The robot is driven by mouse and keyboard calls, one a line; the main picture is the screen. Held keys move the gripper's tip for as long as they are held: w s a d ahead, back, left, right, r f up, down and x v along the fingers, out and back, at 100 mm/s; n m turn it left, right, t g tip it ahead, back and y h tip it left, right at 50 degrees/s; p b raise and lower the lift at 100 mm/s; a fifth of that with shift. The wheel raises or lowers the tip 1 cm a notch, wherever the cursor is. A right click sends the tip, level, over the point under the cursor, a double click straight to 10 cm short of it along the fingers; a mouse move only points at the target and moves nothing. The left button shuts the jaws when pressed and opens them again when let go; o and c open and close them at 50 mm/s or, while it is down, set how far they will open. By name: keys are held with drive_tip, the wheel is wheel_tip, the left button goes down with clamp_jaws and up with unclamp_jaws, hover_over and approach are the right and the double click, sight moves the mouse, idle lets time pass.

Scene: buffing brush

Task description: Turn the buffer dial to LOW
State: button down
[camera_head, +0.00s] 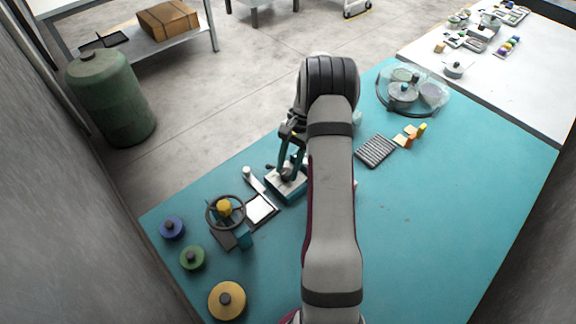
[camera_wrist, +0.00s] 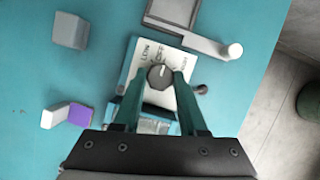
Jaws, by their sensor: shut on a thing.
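The buffer is a teal box with a white top plate, seen in the head view (camera_head: 283,189) and under my gripper in the wrist view (camera_wrist: 139,67). Its round dark grey dial (camera_wrist: 160,76) sits on the plate, with "LOW" printed to its left, "OFF" at its top and another label, hard to read, to its right. The light mark on the dial points up, towards "OFF". My gripper (camera_wrist: 157,84) has its two teal fingers closed on the dial from both sides. In the head view my gripper (camera_head: 288,170) is over the box and hides the dial.
A light square pad with a white-knobbed lever (camera_wrist: 234,50) lies close beside the box. A handwheel with a yellow hub (camera_head: 224,208) and coloured discs (camera_head: 227,300) stand at left. A dark grid (camera_head: 376,150) and a clear round container (camera_head: 412,92) lie right. The right foreground is clear.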

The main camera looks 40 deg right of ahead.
drive_tip(key=shift+n, duration=0.3)
drive_tip(key=n+g, duration=0.1)
drive_tip(key=n, duration=0.2)
drive_tip(key=shift+w+g, duration=0.1)
drive_tip(key=shift+g, duration=0.2)
drive_tip(key=shift+w+a+n+g+h, duration=0.1)
drive_tip(key=shift+n+g+h, duration=0.3)
drive_tip(key=shift+n, duration=0.95)
drive_tip(key=shift+a+n+g+h, duration=0.15)
drive_tip(key=shift+n+h, duration=0.35)
drive_tip(key=shift+n, duration=0.85)
drive_tip(key=shift+d, duration=0.1)
drive_tip(key=shift+c, duration=2.3)
unclamp_jaws()
drive_tip(key=shift+r, duration=0.1)
